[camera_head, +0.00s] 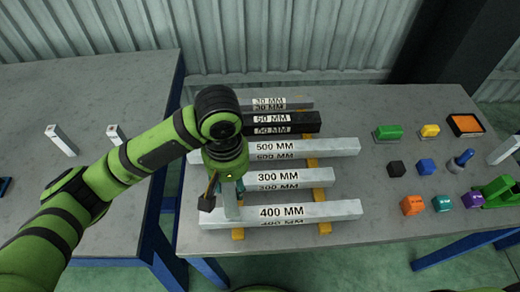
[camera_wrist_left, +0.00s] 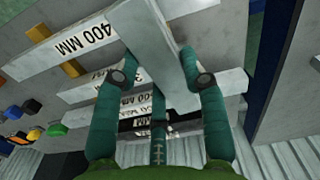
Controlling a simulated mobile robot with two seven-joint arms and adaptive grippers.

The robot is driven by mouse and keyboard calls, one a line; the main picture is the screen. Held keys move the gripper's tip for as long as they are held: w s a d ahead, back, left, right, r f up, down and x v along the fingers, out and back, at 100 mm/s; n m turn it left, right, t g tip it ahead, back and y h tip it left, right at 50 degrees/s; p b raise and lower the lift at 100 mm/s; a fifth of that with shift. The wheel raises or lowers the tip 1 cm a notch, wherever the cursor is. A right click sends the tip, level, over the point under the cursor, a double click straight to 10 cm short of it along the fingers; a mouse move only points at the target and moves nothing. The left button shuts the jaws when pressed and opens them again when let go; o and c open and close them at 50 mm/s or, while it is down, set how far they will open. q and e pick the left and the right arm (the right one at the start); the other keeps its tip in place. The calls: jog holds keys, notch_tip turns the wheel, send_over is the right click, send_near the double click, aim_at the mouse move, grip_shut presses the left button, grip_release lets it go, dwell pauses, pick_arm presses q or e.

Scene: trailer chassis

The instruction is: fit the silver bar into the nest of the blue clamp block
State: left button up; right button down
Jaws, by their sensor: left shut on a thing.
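My left gripper (camera_head: 228,198) is shut on a silver bar (camera_head: 231,207), above the rack of labelled bars. In the left wrist view the same silver bar (camera_wrist_left: 155,45) runs lengthwise between the green fingers of my left gripper (camera_wrist_left: 160,78). Its far end and the gripped part are partly hidden in the head view. I cannot clearly identify the blue clamp block; a dark blue piece (camera_head: 4,186) is cut off at the left edge, and a blue piece with a knob (camera_head: 460,161) stands on the right.
The rack holds labelled bars, including the 400 MM bar (camera_head: 300,212), 300 MM bar (camera_head: 305,178) and 500 MM bar (camera_head: 330,147). Small coloured blocks (camera_head: 426,167) stand right of it. Two silver posts (camera_head: 62,141) stand on the left table (camera_head: 60,90). A gap separates the tables.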

pick_arm(q)
jog(key=shift+a+f, duration=0.15)
jog(key=shift+a, duration=0.25)
jog(key=shift+w+a+f+p, duration=0.25)
jog(key=shift+w+a+f, duration=1.1)
jog(key=shift+f, duration=0.45)
jog(key=shift+w+a+f+p, duration=0.2)
jog(key=shift+w+a+f, duration=1.1)
jog(key=shift+f, duration=0.45)
jog(key=shift+w+a+f+p, duration=0.25)
jog(key=shift+w+a+f, duration=1.1)
jog(key=shift+f, duration=0.45)
pick_arm(e)
jog(key=shift+s+a+r, duration=0.15)
jog(key=shift+s+r, duration=0.05)
jog(key=shift+r, duration=0.55)
pick_arm(q)
jog(key=shift+s+a, duration=0.1)
jog(key=shift+s, duration=0.05)
jog(key=shift+f, duration=0.55)
pick_arm(e)
jog(key=shift+r, duration=0.1)
pick_arm(q)
jog(key=o, duration=1.2)
jog(key=shift+o, duration=0.2)
